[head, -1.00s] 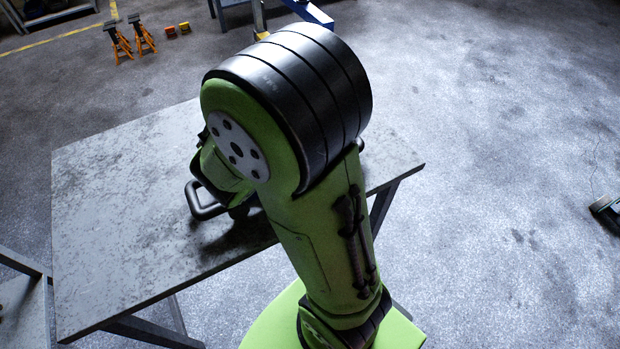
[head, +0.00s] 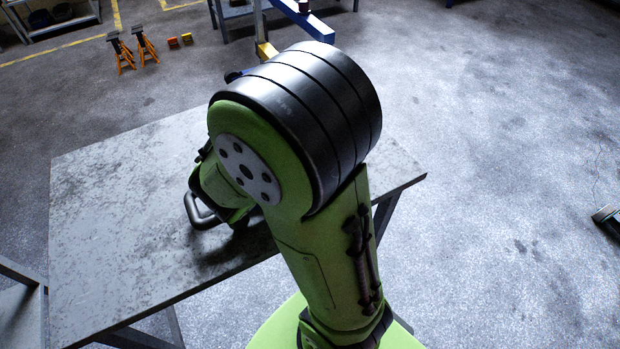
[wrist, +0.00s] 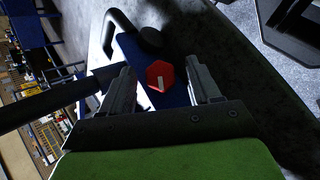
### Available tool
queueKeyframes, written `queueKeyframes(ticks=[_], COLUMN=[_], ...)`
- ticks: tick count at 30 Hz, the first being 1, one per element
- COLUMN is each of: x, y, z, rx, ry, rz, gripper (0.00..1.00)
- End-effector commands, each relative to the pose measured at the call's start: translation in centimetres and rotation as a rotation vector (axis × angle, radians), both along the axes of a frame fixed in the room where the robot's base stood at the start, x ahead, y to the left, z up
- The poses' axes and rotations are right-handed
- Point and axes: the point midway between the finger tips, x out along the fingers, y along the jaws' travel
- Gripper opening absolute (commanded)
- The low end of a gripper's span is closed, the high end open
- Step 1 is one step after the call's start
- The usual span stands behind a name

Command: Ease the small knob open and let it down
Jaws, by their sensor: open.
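The small knob (wrist: 160,76) is red and six-sided with a pale mark on its face. It shows in the wrist view on top of a blue body (wrist: 130,48). My gripper (wrist: 160,68) is open, with one finger on each side of the knob and a gap on both sides. I cannot tell how far the fingertips are above or below the knob's face. A dark round part (wrist: 151,39) and a dark bent bar (wrist: 118,20) sit just beyond the knob. In the head view my arm hides the knob and the fingers.
A grey worn table (head: 110,210) stands under my arm, its left part bare. A long dark bar (wrist: 50,98) runs in from the left in the wrist view. Orange stands (head: 122,52) and a blue frame (head: 300,20) stand on the floor behind. Open floor lies to the right.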

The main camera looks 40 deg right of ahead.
Motion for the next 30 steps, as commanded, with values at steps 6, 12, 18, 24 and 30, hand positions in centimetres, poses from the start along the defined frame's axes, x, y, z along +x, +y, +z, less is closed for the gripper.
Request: queueKeyframes(ticks=[6,12,18,24,30], x=[0.0,-0.4,-0.8,-1.0,-1.0], y=[1.7,5.5,8.9,10.3,10.4], z=[2.3,6.8,10.5,11.9,11.8], rx=[0.001,0.001,0.001,0.000,0.000], ry=[-0.003,-0.003,-0.002,-0.001,0.000], rz=[0.006,0.007,0.006,0.001,-0.001], gripper=[0.62,0.62,0.62,0.62,0.62])
